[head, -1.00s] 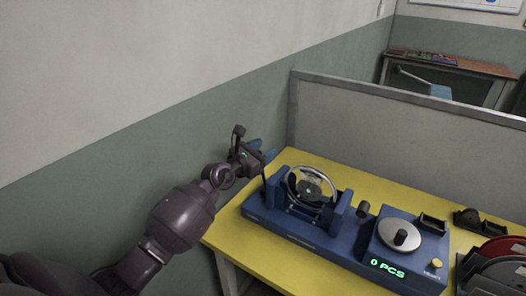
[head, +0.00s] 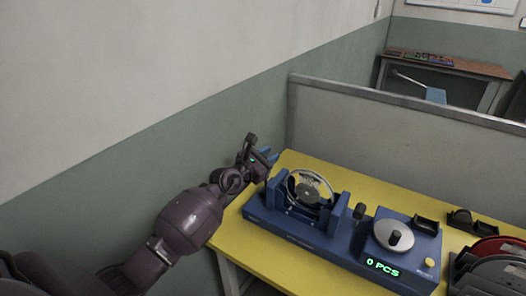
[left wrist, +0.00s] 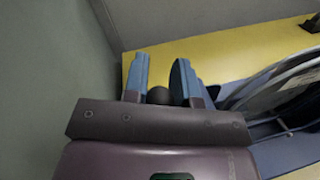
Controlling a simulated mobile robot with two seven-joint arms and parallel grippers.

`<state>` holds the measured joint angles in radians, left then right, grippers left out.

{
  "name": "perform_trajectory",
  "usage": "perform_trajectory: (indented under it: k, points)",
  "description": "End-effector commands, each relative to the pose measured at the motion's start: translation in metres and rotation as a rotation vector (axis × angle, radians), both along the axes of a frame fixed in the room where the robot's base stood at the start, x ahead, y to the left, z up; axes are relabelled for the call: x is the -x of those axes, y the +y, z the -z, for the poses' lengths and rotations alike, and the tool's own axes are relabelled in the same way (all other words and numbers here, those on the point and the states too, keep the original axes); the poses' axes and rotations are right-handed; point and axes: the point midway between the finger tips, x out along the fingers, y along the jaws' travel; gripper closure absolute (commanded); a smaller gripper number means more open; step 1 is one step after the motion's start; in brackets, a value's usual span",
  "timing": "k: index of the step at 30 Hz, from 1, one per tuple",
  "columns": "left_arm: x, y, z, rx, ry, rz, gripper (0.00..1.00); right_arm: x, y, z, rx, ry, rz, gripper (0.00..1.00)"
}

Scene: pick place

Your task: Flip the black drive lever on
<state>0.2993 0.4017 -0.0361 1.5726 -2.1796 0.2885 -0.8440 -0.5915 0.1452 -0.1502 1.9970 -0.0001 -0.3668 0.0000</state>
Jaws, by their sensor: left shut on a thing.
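The black drive lever (head: 267,191) stands at the left end of the blue machine (head: 300,233) on the yellow table. In the left wrist view its dark round knob (left wrist: 158,95) sits between the two blue fingers. My left gripper (head: 268,158) is at the top of the lever, shut on it; the gripper body hides part of the knob in the wrist view. My right gripper is in neither view.
A silver wheel (head: 307,187) is mounted on the machine just right of the lever. A grey partition (head: 400,125) stands behind the yellow table (head: 237,240).

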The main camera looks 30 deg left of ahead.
Motion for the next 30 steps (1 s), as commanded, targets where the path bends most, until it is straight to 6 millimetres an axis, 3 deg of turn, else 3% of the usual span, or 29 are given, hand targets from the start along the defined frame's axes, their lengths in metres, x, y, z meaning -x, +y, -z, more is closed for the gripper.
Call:
perform_trajectory:
  k: [3, 17, 18, 22, 23, 30]
  points:
    - [0.001, -0.005, -0.005, -0.062, -0.007, -0.004, 1.00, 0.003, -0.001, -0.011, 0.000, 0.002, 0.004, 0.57]
    - [0.001, -0.010, 0.001, -0.111, -0.009, -0.005, 1.00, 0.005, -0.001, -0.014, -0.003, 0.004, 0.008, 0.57]
    - [0.001, -0.010, 0.001, -0.111, -0.009, -0.005, 0.73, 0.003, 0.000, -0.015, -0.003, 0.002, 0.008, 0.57]
    - [0.001, -0.010, 0.001, -0.108, -0.008, -0.004, 0.53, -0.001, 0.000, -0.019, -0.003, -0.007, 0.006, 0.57]
    - [0.001, -0.010, 0.001, -0.108, -0.008, -0.004, 0.49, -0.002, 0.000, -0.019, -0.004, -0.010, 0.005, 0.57]
    - [0.001, -0.011, 0.000, -0.105, -0.008, -0.002, 0.49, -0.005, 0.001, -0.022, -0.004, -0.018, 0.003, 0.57]
